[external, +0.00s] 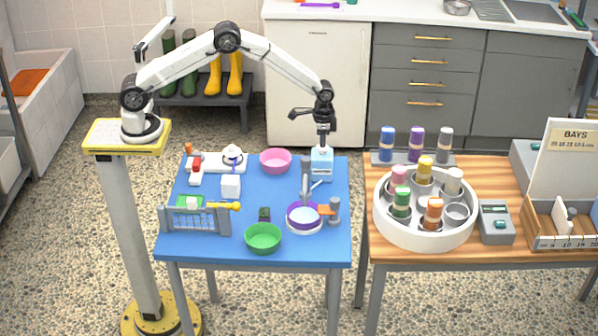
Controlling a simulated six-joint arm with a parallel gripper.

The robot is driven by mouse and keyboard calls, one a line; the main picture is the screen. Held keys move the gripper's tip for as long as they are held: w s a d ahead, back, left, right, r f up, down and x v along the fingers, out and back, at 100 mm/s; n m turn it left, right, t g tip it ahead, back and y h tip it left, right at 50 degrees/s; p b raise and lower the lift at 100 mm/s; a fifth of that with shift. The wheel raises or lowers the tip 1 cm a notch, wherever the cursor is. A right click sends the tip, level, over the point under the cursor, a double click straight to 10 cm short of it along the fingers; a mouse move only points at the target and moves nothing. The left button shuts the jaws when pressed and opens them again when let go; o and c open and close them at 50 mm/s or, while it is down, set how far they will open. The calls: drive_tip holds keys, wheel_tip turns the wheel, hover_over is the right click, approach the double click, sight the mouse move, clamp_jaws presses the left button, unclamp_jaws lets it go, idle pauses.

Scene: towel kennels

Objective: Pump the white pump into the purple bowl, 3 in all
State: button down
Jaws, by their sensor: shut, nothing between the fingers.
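A white block-shaped dispenser (231,187) with a thin blue stem and a pale top stands on the left half of the blue table; it looks like the white pump. A purple-rimmed bowl (303,224) with a pale inside sits on a round white base at the table's right front. A light blue bottle (321,168) stands at the back right of the table. My gripper (322,146) is shut and empty, pointing down directly over the light blue bottle's top. I cannot tell whether it touches the top.
A pink bowl (276,161) stands left of the light blue bottle, a green bowl (263,238) at the front edge. A grey post (305,178) rises behind the purple bowl. A grey rack (196,220) stands front left. A wooden table (495,175) with a round carousel adjoins right.

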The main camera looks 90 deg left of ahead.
drive_tip(key=shift+f, duration=0.2)
drive_tip(key=shift+r, duration=1.8)
drive_tip(key=shift+f, duration=1.65)
drive_tip(key=shift+r, duration=1.65)
drive_tip(key=shift+r, duration=0.1)
drive_tip(key=shift+r, duration=2.9)
